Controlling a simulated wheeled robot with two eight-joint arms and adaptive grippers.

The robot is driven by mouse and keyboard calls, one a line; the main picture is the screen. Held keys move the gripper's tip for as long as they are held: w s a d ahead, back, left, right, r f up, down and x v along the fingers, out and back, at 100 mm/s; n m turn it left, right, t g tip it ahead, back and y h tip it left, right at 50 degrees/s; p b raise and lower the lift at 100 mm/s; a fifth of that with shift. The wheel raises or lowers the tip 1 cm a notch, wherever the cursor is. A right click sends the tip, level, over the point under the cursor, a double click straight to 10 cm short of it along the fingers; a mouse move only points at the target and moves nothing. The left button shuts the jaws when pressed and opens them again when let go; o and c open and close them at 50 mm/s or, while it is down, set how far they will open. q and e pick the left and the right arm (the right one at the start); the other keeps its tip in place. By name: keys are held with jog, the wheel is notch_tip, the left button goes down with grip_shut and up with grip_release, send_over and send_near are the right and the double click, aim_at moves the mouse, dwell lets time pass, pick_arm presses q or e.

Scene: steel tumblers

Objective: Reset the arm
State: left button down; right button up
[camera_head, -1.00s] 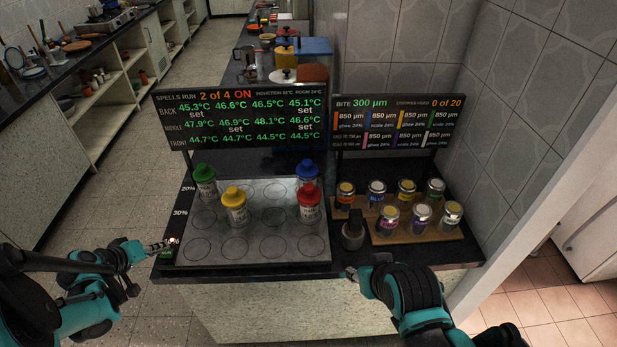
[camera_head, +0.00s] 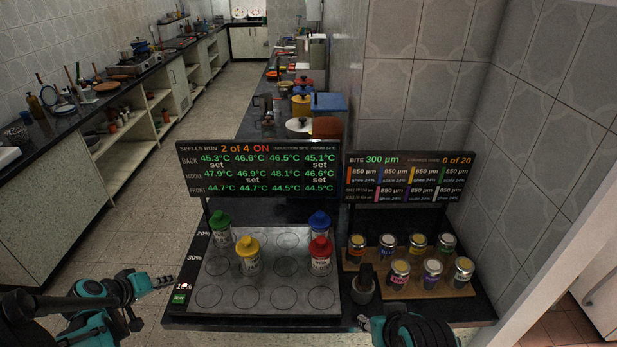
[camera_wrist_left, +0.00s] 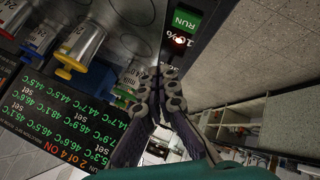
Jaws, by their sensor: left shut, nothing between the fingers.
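My left gripper (camera_head: 165,281) is shut and empty, just off the left front corner of the counter. It sits beside a green RUN label (camera_head: 180,298) and a small lit red knob or lamp. In the left wrist view its fingers (camera_wrist_left: 160,85) lie together, with the RUN label (camera_wrist_left: 187,20) beyond them. My right gripper (camera_head: 363,322) is at the front edge of the counter, low in the head view. Its fingers are too small and partly hidden to read.
A steel plate (camera_head: 209,297) with ring marks bears tumblers with green (camera_head: 220,220), yellow (camera_head: 248,247), blue (camera_head: 319,221) and red (camera_head: 320,247) tops. Several jars stand on a wooden board (camera_head: 408,291). Two display panels (camera_head: 258,168) (camera_head: 409,176) stand behind. Floor is free at left.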

pick_arm(q)
jog(key=s+d+r+m+y, duration=0.1)
jog(key=s+d+r+m, duration=0.1)
jog(key=s+d, duration=0.6)
jog(key=s+d+r+m+g+y, duration=0.1)
jog(key=s+d+r, duration=0.4)
jog(key=s, duration=0.5)
jog(key=d+m+y, duration=0.1)
jog(key=d, duration=0.1)
jog(key=shift+d+r+y, duration=0.15)
jog(key=shift+d+y, duration=0.15)
jog(key=shift+d, duration=0.1)
jog(key=shift+s, duration=0.1)
dwell(5.5)
